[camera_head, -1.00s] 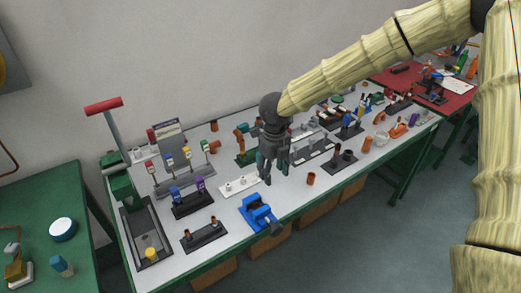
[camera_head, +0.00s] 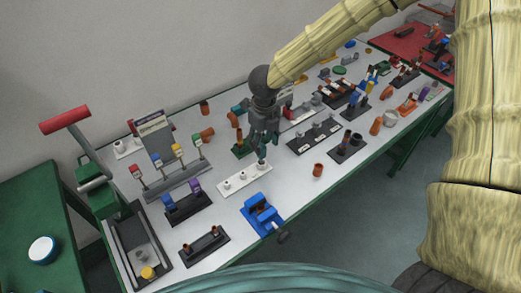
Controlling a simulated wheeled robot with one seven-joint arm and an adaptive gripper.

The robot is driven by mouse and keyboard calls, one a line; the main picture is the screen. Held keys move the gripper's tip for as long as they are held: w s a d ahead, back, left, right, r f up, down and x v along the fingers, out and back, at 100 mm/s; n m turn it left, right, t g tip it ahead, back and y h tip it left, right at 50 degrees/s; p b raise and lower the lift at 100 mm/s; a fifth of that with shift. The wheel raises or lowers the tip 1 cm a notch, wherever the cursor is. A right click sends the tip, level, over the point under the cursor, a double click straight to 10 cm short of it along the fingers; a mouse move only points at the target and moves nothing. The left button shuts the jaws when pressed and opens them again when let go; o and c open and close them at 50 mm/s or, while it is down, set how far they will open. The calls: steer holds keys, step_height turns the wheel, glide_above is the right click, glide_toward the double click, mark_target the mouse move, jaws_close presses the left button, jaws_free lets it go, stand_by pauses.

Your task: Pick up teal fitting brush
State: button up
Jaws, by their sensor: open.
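A small teal upright piece (camera_head: 262,154), which looks like the teal fitting brush, stands at the right end of a white rack (camera_head: 232,187) on the bench. My gripper (camera_head: 264,143) points down right above and around its top, with its fingers apart. The fingers overlap the piece in this view, so I cannot tell whether they touch it. The piece's upper part is hidden by the gripper.
A blue vise (camera_head: 262,214) sits in front of the rack at the bench edge. A dark stand with blue and purple pieces (camera_head: 187,205) is to the left. A black rack (camera_head: 314,137) and a copper cup (camera_head: 318,170) are to the right.

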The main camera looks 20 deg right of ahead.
mark_target(261, 157)
steer(key=f, duration=0.1)
steer(key=w+f+p, duration=0.1)
steer(key=f, duration=0.1)
steer(key=f+p, duration=0.1)
steer(key=f, duration=0.1)
steer(key=shift+w+a+f, duration=0.15)
steer(key=shift+w, duration=0.25)
steer(key=shift+s+f, duration=0.25)
steer(key=shift+s, duration=0.3)
steer(key=shift+f, duration=0.2)
steer(key=shift+w+f, duration=0.35)
steer(key=shift+w, duration=0.1)
steer(key=shift+s+r, duration=0.2)
steer(key=shift+s, duration=0.1)
steer(key=c, duration=0.8)
steer(key=shift+w, duration=0.1)
steer(key=shift+c, duration=0.7)
